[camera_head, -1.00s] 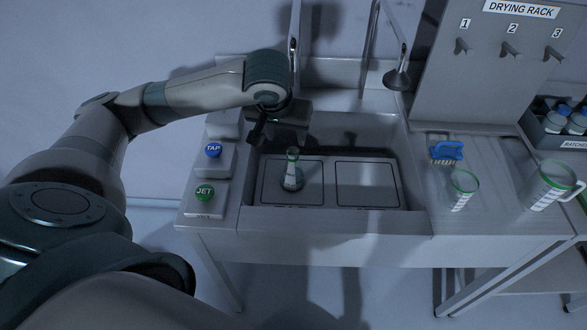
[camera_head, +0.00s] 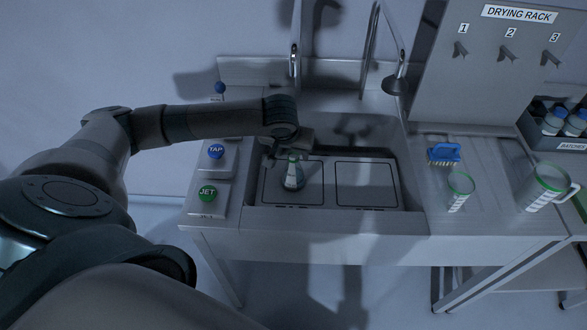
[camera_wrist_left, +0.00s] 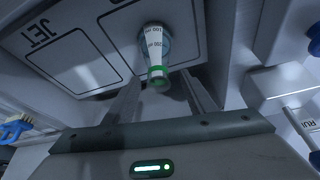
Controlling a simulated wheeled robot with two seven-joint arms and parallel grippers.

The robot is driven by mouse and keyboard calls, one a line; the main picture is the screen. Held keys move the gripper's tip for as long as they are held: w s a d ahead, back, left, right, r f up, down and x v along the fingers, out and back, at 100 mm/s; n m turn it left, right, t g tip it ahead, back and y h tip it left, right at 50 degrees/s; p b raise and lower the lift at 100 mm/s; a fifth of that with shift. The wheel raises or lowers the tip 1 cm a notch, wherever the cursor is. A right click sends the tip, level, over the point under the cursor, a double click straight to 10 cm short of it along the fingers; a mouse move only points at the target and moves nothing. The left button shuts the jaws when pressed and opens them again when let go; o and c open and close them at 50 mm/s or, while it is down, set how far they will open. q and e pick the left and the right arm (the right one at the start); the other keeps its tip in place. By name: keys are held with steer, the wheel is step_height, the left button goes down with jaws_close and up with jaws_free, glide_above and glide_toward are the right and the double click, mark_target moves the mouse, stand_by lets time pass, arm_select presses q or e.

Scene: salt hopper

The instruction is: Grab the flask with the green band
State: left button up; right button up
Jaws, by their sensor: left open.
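The conical flask (camera_head: 294,178) stands upright on the left panel of the sink floor. A green band circles its neck near the mouth. In the left wrist view the flask (camera_wrist_left: 154,48) shows with its green-banded mouth toward me and white markings below. My left gripper (camera_head: 283,152) is open and empty, close to the flask's neck. In the wrist view its fingers (camera_wrist_left: 164,90) lie on either side of the line to the flask's mouth. I cannot tell whether the neck is between the fingertips. My right gripper is not in view.
The sink (camera_head: 415,205) has two floor panels, one marked JET in the wrist view. TAP (camera_head: 216,152) and JET (camera_head: 208,193) buttons stand on its left. On the right are a blue brush (camera_head: 443,153), a green-rimmed beaker (camera_head: 460,190), a jug (camera_head: 546,186) and a drying rack (camera_head: 485,70).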

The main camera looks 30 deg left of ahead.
mark_target(293, 168)
arm_select(q)
steer(key=shift+w+f, duration=0.1)
steer(key=shift+f, duration=0.2)
steer(key=shift+w+a+f+p, duration=0.1)
steer(key=shift+w+f+p, duration=0.25)
steer(key=shift+f+p, duration=0.2)
steer(key=p+x, duration=0.1)
steer(key=x, duration=0.1)
steer(key=shift+w+f, duration=0.2)
steer(key=shift+f, duration=0.15)
steer(key=shift+w+f, duration=0.15)
steer(key=shift+f, duration=0.35)
jaws_close()
